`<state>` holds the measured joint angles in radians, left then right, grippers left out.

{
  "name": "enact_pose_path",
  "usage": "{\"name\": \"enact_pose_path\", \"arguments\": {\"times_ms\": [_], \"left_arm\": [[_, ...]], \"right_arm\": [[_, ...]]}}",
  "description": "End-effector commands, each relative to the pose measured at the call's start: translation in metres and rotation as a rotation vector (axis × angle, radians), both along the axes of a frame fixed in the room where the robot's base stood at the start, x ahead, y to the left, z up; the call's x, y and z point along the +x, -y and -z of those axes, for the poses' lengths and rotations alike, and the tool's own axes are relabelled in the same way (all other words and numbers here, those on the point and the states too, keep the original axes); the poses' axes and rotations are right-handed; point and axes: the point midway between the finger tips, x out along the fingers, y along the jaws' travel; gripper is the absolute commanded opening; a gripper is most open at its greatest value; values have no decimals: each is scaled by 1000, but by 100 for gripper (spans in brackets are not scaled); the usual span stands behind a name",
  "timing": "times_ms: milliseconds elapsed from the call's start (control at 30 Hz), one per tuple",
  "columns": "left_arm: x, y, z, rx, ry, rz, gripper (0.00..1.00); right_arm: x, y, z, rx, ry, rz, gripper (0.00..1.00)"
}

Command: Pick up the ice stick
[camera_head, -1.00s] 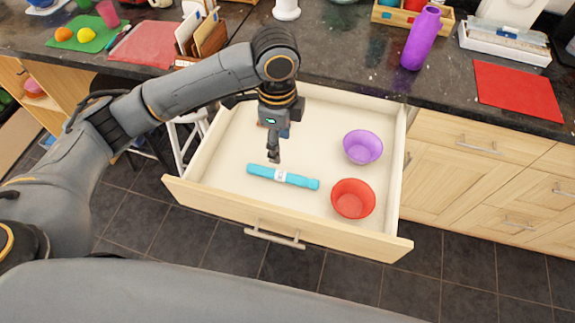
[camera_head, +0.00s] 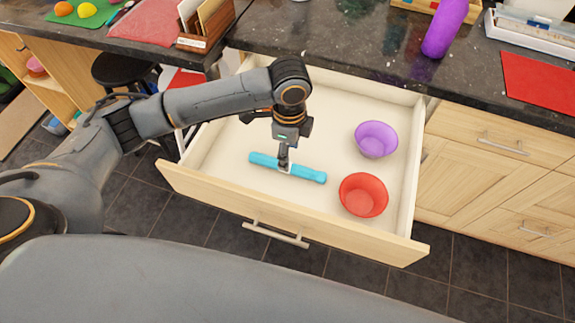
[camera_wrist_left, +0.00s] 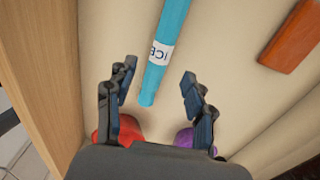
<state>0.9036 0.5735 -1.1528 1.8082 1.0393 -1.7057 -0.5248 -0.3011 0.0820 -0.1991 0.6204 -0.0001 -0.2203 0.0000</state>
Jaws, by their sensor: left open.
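The ice stick (camera_head: 310,176) is a long light-blue stick with a white label, lying flat in the open drawer (camera_head: 215,202). In the left wrist view the ice stick (camera_wrist_left: 173,22) runs up from between the fingers, its "ICE" label just beyond them. My left gripper (camera_head: 284,166) points down over the stick's middle in the head view and hides part of it. In the left wrist view my left gripper (camera_wrist_left: 159,78) is open, its fingers on either side of the stick with gaps. Whether the fingertips touch the drawer floor I cannot tell. My right gripper is not in view.
A red bowl (camera_head: 363,195) and a purple bowl (camera_head: 376,139) stand in the drawer right of the stick. An orange-brown block (camera_wrist_left: 294,36) lies on the drawer floor. The drawer's front wall is near the stick. A purple bottle (camera_head: 444,28) is on the counter.

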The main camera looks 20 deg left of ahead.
Motion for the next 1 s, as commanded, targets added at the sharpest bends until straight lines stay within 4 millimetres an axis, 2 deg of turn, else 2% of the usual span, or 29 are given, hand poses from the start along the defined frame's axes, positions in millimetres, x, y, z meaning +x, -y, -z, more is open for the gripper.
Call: {"name": "enact_pose_path", "arguments": {"times_ms": [167,433,733,767,1000], "left_arm": [[0,-1,12,0,-2,0,53],[-1,-4,50,1,-1,0,53],[0,-4,57,0,1,1,53],[0,-4,57,0,1,1,51],[0,-4,56,0,1,1,2]], "right_arm": [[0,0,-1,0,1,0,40],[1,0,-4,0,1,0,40],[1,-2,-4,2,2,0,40],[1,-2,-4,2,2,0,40],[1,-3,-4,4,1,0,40]]}}
